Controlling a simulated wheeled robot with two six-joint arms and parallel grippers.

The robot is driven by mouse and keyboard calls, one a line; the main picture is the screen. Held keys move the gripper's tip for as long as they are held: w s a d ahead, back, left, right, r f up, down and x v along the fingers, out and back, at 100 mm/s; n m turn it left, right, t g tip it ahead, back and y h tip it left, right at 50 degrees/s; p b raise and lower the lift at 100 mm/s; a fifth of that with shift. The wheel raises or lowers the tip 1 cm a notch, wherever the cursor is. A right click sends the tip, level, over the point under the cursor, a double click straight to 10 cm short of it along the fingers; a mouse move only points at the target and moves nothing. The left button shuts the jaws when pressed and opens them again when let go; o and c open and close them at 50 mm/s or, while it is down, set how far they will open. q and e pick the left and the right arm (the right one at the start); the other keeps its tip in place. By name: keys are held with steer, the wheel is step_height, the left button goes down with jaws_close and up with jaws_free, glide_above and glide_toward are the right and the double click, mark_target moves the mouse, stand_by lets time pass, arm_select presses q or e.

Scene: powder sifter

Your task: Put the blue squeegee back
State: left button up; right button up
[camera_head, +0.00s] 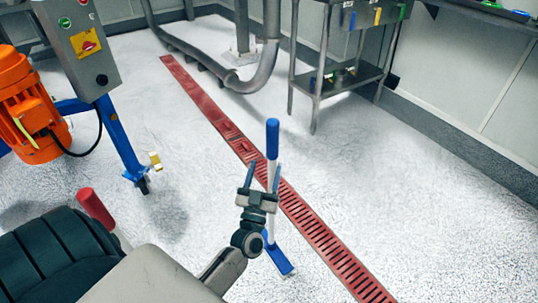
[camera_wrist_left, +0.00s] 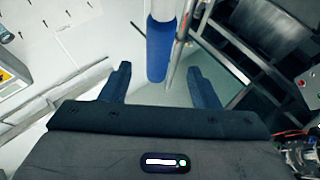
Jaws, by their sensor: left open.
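The blue squeegee stands upright in the head view, with a blue grip (camera_head: 272,138) on top, a white shaft and a blue head (camera_head: 281,262) low near the floor. My left gripper (camera_head: 263,174) is open around or right beside the shaft, below the blue grip. In the left wrist view the blue grip (camera_wrist_left: 159,50) shows between the two spread fingers of my left gripper (camera_wrist_left: 158,72), with the white shaft above it. I cannot tell whether any finger touches it. My right gripper is not in view.
A red floor drain grate (camera_head: 315,228) runs diagonally past the squeegee. A steel table (camera_head: 345,82) with coloured items on its edge stands at the back. A machine with an orange motor (camera_head: 25,105) and blue leg (camera_head: 120,140) is at left. The floor at right is clear.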

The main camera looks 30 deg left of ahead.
arm_select(q)
steer(key=s+d+r+m+t+h, duration=0.2)
steer(key=s+d+r+h, duration=0.3)
steer(key=r, duration=0.5)
steer(key=s+d+r+m+t+h, duration=0.3)
steer(key=s+d+r+m+h, duration=0.1)
steer(key=s+r, duration=0.5)
steer(key=shift+s+d+r+h, duration=0.3)
steer(key=shift+d+r+h, duration=0.05)
steer(key=shift+r+h, duration=0.55)
steer(key=shift+c, duration=0.5)
